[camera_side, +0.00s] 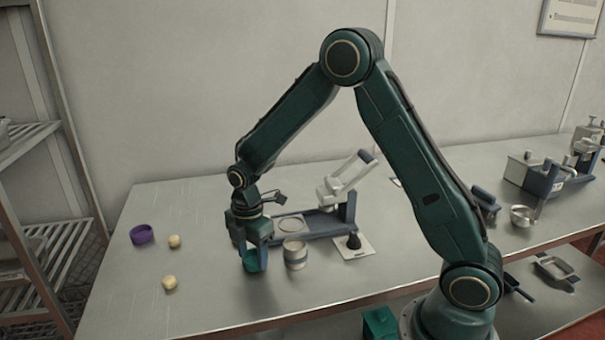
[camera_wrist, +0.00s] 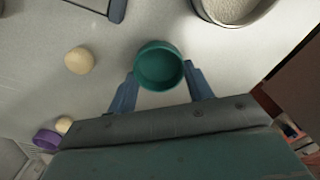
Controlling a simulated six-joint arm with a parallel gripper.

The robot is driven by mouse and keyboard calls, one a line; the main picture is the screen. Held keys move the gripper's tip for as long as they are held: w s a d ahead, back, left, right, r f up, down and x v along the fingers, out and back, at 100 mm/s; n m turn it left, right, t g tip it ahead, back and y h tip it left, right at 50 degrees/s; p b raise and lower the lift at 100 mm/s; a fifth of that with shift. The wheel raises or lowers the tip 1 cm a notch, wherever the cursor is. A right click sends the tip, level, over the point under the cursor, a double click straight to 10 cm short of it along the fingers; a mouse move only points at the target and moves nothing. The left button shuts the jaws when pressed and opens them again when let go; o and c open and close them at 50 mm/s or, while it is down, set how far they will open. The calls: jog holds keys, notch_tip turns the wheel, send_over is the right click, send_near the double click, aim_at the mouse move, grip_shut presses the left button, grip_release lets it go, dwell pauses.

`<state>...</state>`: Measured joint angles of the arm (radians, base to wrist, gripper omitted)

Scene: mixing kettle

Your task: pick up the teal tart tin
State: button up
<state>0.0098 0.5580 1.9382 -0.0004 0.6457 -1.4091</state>
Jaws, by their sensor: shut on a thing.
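The teal tart tin (camera_side: 254,262) is a small round open tin at the left-middle of the metal table. My gripper (camera_side: 252,256) points straight down over it and is shut on it. In the wrist view the teal tart tin (camera_wrist: 159,68) sits between the two blue fingers of my gripper (camera_wrist: 160,88), one at each side. The tin's inside looks empty. I cannot tell from these frames whether its base touches the table.
A metal canister (camera_side: 295,256) stands close to the right of the tin. Behind is a blue-based device (camera_side: 318,222) with a white lever. A dark knobbed tool on a white card (camera_side: 354,250) lies to the right. Purple tin (camera_side: 142,235) and pale dough balls (camera_side: 170,283) lie left.

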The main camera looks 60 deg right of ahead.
aim_at(255, 261)
notch_tip(255, 261, up, 20)
jog(key=shift+f, duration=0.2)
dwell(0.4)
dwell(0.5)
jog(key=d+f, duration=0.5)
jog(key=d, duration=0.3)
jog(key=d+f, duration=0.5)
jog(key=d, duration=0.3)
jog(key=shift+s+f, duration=0.25)
jog(key=shift+f, duration=0.1)
jog(key=shift+f, duration=0.2)
jog(key=shift+f, duration=2.7)
jog(key=shift+f, duration=0.75)
